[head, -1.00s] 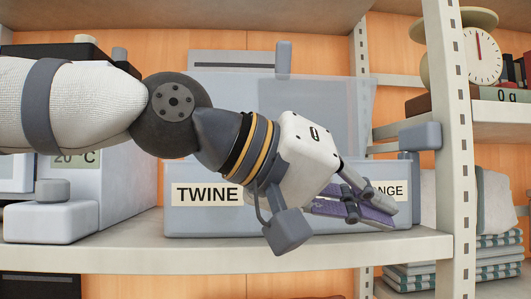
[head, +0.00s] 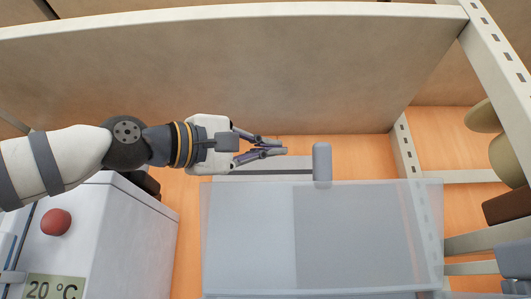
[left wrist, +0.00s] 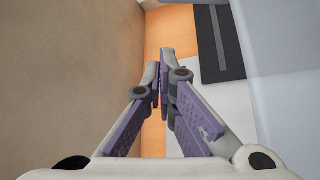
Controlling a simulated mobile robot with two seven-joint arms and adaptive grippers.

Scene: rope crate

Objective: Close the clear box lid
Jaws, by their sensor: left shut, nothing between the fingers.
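The clear box's lid (head: 370,240) stands raised as a translucent panel in the head view. Only a strip of the box (head: 330,294) shows at the bottom edge of the head view; the labelled front is out of frame. My left gripper (head: 284,147) is shut and empty, just left of the tab and slightly above the lid's top edge, apart from the tab in the picture. In the left wrist view the closed fingers (left wrist: 165,78) hold nothing, and a pale translucent surface, likely the lid, lies at the right.
A shelf board (head: 250,80) spans above my left gripper. A white device with a red knob (head: 56,222) and a 20 °C display stands at the left. A perforated post (head: 500,50) stands at the right. A pale panel with a dark strip (head: 265,172) is behind the lid.

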